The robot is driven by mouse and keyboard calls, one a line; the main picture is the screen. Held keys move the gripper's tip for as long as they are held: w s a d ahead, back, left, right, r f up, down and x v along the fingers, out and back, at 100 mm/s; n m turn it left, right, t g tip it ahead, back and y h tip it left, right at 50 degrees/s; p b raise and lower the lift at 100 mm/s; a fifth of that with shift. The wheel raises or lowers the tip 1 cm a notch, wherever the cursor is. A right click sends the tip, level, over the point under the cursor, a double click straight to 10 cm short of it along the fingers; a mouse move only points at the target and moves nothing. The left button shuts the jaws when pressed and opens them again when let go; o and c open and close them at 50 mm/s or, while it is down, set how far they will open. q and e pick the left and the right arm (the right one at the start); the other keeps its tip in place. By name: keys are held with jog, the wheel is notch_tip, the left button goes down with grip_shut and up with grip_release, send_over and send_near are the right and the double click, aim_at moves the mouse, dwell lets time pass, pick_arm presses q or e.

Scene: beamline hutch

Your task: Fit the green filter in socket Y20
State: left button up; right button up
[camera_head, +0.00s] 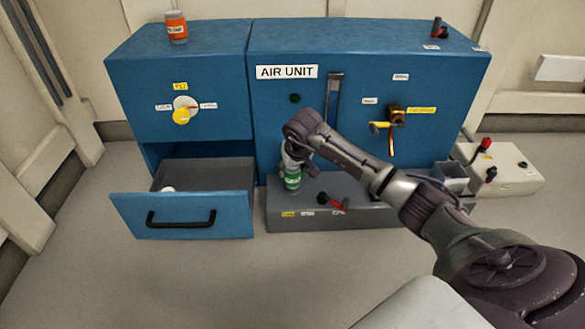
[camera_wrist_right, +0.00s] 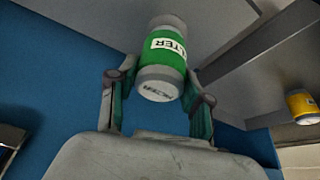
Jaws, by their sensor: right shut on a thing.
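The green filter (camera_head: 293,178) is a short green and grey cylinder with a white label. It is upright just above or on the grey block (camera_head: 375,216) in front of the air unit; I cannot tell whether it touches. My right gripper (camera_head: 294,163) is shut on it from above. In the wrist view, the filter (camera_wrist_right: 168,52) is between the two fingers of the right gripper (camera_wrist_right: 160,95). Socket Y20 cannot be made out; the labels on the block's front are too small to read. My left gripper is not in view.
An open blue drawer (camera_head: 232,213) with a small white thing (camera_head: 168,188) inside is left of the block. A red-handled lever (camera_head: 333,204) is on the block. An orange jar (camera_head: 176,27) stands on the cabinet.

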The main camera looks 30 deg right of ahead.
jog(key=shift+f+b, duration=0.3)
jog(key=shift+f, duration=0.2)
dwell(0.3)
jog(key=o, duration=1.4)
jog(key=shift+c, duration=0.2)
jog(key=shift+r, duration=0.1)
jog(key=v, duration=1.2)
